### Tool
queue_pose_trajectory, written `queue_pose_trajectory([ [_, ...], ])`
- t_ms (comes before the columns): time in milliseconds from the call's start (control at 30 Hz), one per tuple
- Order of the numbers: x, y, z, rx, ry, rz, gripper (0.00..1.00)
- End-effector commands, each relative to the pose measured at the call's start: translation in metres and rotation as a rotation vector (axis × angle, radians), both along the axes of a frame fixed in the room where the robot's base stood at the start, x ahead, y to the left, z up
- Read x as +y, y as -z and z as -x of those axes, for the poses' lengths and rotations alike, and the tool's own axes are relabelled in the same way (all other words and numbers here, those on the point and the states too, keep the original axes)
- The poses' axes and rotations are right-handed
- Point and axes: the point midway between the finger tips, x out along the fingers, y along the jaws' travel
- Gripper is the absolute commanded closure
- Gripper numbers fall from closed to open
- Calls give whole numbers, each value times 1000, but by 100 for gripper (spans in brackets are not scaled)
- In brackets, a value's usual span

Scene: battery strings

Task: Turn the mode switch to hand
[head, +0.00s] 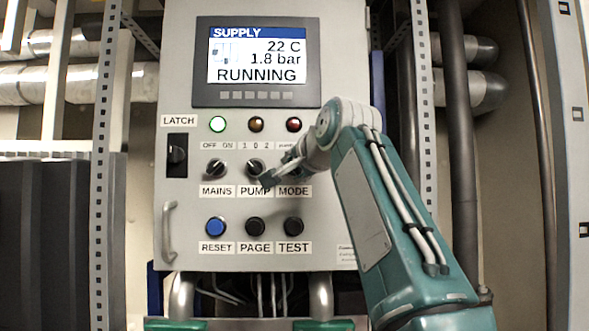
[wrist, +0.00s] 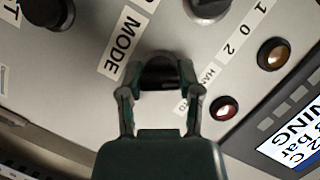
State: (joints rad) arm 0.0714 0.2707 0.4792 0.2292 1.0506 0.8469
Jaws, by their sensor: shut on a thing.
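The mode switch (wrist: 159,68) is a dark round knob on the grey panel, above its MODE label (head: 293,191). In the wrist view, my gripper (wrist: 160,78) has its two fingers on either side of the knob and is shut on it. The switch's position scale, with HAND partly readable (wrist: 207,78), is partly covered by a finger. Which way the knob points is hidden. In the head view, my gripper (head: 277,174) and arm cover the mode switch.
The pump switch (head: 254,167) is close on the left, with the mains switch (head: 216,168) beyond it. The TEST button (head: 293,226) sits below. Lamps (head: 293,124) and a display (head: 257,60) reading RUNNING are above. A latch (head: 177,155) is at the panel's left.

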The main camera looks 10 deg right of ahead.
Motion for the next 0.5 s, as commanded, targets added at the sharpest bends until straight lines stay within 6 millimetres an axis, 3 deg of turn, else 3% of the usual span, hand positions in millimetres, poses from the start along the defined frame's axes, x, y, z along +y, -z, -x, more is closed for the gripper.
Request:
queue_pose_trajectory([
  [500, 0, 6, -4, 32, -2, 68, 100],
])
